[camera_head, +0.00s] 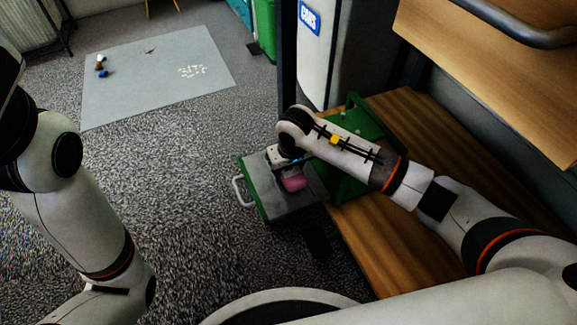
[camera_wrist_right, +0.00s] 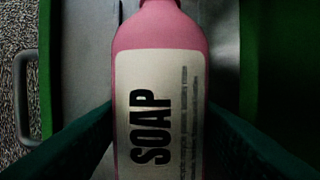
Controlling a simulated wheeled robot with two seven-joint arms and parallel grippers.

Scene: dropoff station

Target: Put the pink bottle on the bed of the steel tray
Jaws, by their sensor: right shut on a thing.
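The pink bottle (camera_head: 293,183) with a cream SOAP label is in my right gripper (camera_head: 285,165). In the right wrist view the bottle (camera_wrist_right: 160,28) runs between the two dark green fingers (camera_wrist_right: 160,125), which are shut on it. The steel tray (camera_head: 263,204) has a grey bed, green edges and a pale handle at its left. The bottle is over the bed; I cannot tell whether it touches it. The grey bed (camera_wrist_right: 82,50) shows behind the bottle in the wrist view. My left arm shows at the left, but its gripper is out of view.
The tray juts from a wooden bench (camera_head: 385,245) beside a green frame (camera_head: 375,120). A wooden shelf (camera_head: 510,60) with a metal rail hangs at upper right. A pale mat (camera_head: 150,85) with small items lies on the carpet. Open floor is left of the tray.

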